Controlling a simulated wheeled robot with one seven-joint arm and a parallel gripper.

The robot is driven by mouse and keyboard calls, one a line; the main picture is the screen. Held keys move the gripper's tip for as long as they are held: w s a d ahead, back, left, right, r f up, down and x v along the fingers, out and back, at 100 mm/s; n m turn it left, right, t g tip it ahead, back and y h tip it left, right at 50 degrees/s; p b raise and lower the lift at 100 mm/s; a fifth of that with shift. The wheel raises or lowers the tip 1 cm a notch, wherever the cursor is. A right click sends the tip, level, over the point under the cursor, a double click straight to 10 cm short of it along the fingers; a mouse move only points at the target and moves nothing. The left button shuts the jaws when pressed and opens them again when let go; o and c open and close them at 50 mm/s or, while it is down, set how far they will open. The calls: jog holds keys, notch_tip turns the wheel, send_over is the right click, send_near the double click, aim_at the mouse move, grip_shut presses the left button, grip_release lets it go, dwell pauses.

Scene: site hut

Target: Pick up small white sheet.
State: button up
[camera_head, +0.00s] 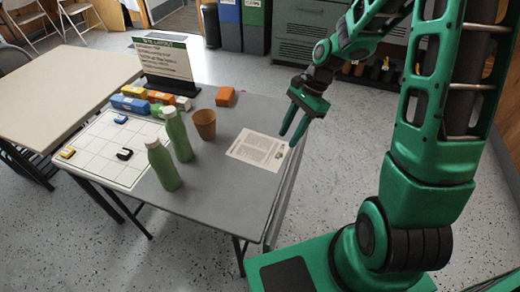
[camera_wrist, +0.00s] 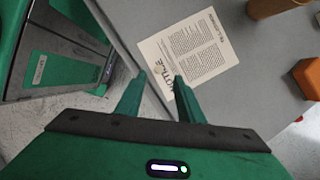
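The small white sheet (camera_head: 258,149) lies flat on the grey table (camera_head: 222,182), close to its right edge. My gripper (camera_head: 292,136) is above the table's right edge, just right of and above the sheet. In the wrist view my gripper (camera_wrist: 160,78) has its two fingers apart with nothing between them. The fingertips overlap the sheet's near edge in that view, and I see no grip on the sheet. The exact height above it is hard to tell.
Two green bottles (camera_head: 163,165) and a brown cup (camera_head: 205,124) stand left of the sheet.

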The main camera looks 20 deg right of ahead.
aim_at(281, 151)
jog(key=shift+x, duration=2.95)
grip_shut()
